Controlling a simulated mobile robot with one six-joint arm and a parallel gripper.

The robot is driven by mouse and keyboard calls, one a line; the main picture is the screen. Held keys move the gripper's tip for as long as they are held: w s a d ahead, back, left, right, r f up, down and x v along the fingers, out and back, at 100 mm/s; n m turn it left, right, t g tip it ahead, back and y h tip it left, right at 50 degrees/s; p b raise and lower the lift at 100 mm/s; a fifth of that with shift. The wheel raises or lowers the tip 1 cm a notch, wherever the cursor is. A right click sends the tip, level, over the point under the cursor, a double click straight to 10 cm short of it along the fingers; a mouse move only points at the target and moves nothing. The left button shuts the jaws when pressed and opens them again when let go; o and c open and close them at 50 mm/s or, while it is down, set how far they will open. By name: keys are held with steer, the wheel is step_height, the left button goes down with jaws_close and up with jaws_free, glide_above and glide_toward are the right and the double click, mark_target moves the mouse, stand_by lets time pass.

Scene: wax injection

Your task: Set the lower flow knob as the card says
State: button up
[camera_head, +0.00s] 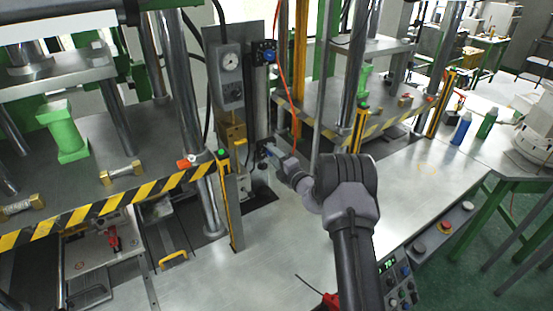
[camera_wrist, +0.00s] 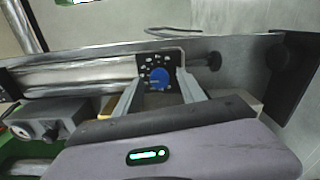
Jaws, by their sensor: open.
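The lower flow knob (camera_wrist: 158,79) is round and blue, on a dark plate with pale marks around it. In the wrist view it lies between the two open fingers of my gripper (camera_wrist: 161,75). I cannot tell whether the fingers touch it. In the head view my gripper (camera_head: 271,151) reaches the lower plate on the grey column and mostly hides this knob. A second blue knob (camera_head: 269,55) sits on a dark plate higher on the same column. The pointer setting is too small to read. I see no card that I can read.
A gauge box (camera_head: 230,62) stands left of the column, and an orange hose (camera_head: 285,88) hangs beside it. Striped press tables flank it, with a green part (camera_head: 62,131) on the left one. A control panel (camera_head: 400,279) lies at the lower right. The steel top between is clear.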

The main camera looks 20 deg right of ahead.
steer(key=s+d, duration=0.3)
steer(key=s, duration=1.4)
steer(key=shift+d+p, duration=0.2)
steer(key=shift+p, duration=0.1)
